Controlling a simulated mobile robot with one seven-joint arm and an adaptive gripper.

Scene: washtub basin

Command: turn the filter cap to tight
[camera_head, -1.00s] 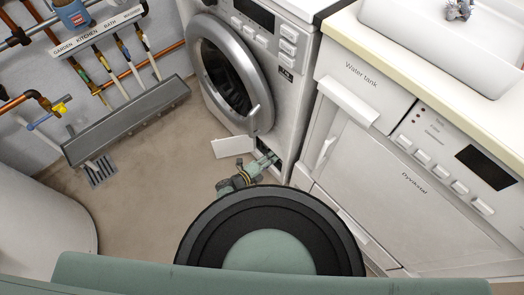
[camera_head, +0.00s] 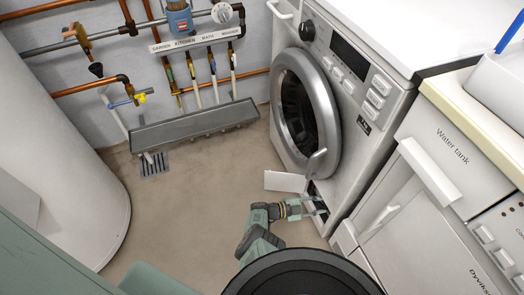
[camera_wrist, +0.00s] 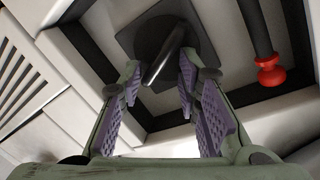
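The filter cap (camera_wrist: 165,35) shows in the wrist view as a dark round disc with a raised grip bar, inside a recess low on the washing machine (camera_head: 350,85). My gripper (camera_wrist: 160,78) is open, its purple ridged finger pads on either side of the bar. A gap shows beside the bar; I see no clear contact. In the head view my gripper (camera_head: 308,207) reaches into the recess opening at the machine's lower front corner. The cap itself is hidden there.
A white flap (camera_head: 285,181) hangs open beside the recess. In the wrist view a dark hose with a red plug (camera_wrist: 270,73) is to the right of the cap. The round washer door (camera_head: 305,110) is above. Floor (camera_head: 195,215) to the left is clear.

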